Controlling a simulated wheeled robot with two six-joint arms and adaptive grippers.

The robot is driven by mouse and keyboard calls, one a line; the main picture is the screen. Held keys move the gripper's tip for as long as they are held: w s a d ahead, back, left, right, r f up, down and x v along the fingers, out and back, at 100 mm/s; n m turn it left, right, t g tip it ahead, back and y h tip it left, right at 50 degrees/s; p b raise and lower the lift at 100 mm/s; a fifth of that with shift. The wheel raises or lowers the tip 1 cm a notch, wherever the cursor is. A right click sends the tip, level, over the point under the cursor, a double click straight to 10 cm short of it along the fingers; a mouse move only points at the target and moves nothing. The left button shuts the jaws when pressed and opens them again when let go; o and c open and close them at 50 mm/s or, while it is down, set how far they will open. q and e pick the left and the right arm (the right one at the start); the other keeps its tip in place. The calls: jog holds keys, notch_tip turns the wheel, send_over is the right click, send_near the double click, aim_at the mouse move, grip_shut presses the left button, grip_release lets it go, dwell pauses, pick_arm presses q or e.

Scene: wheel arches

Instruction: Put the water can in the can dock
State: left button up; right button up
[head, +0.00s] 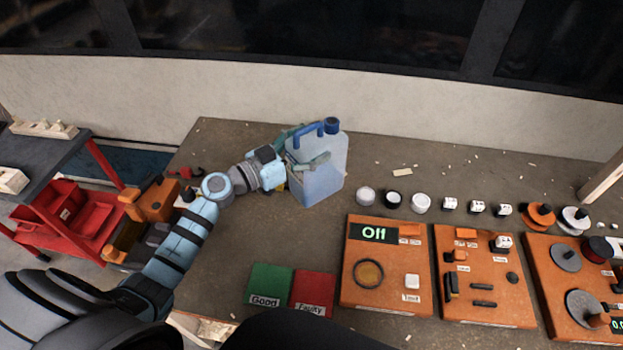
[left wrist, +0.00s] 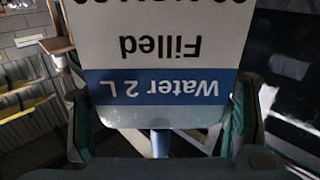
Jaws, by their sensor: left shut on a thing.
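The water can (head: 322,180) is a pale blue jug with a darker blue handle and cap. It is upright at the back middle of the table in the head view. My left gripper (head: 308,152) is shut on it from the left, near the upper body. I cannot tell whether its base touches the table. In the left wrist view the can (left wrist: 155,50) fills the middle between the fingers, its label upside down, reading "Water 2 L" and "Filled". I cannot make out a can dock. My right gripper is not in view.
Orange boards (head: 385,290) with devices stand front right on the table (head: 240,220). Small jars (head: 366,195) and white blocks (head: 477,207) line up behind them. Green (head: 268,283) and red (head: 312,288) mats lie in front. A red cart (head: 70,215) stands left. A pale wall rises behind.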

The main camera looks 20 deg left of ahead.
pick_arm(q)
notch_tip(320, 180, down, 7)
jog(key=b, duration=0.3)
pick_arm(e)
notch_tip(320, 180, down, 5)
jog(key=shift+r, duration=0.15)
pick_arm(q)
jog(key=shift+r, duration=0.1)
jog(key=o, duration=1.7)
jog(key=shift+s, duration=0.1)
jog(key=shift+c, duration=0.2)
jog(key=o, duration=0.3)
jog(key=shift+d, duration=0.1)
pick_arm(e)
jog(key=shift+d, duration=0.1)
